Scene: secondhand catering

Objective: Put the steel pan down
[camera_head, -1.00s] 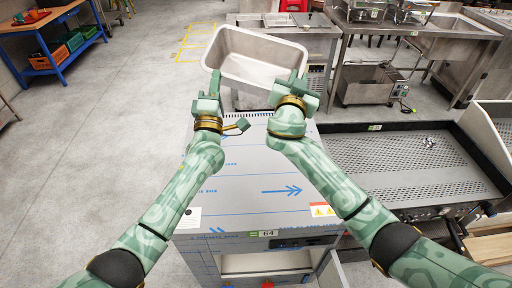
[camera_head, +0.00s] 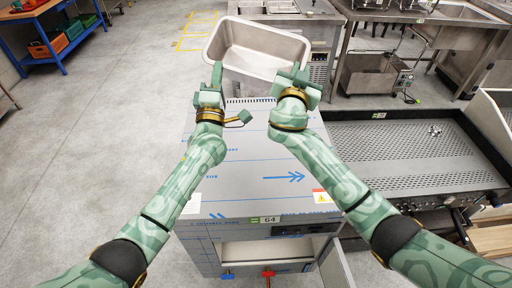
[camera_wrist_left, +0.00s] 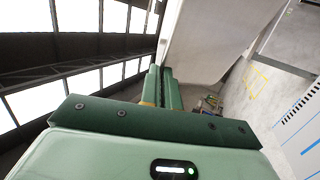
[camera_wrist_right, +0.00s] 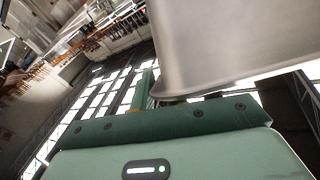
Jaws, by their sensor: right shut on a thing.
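The steel pan (camera_head: 262,62) is a deep, rectangular, empty-looking pan, held up in front of me with its inside facing me. My left gripper (camera_head: 216,72) is at its near left corner, fingers close together on its edge. My right gripper (camera_head: 292,74) is shut on its near right edge. The pan wall also shows beside the fingers in the left wrist view (camera_wrist_left: 215,40) and the right wrist view (camera_wrist_right: 215,45). The rim between the fingers is mostly hidden. A steel cabinet (camera_head: 245,190) with blue arrows on its flat top stands below my arms.
Steel counters (camera_head: 335,15) and a fryer unit (camera_head: 370,78) stand behind. A blue workbench (camera_head: 55,60) with crates is at far left. The floor (camera_head: 100,150) on the left is clear. The cabinet top is bare between my arms.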

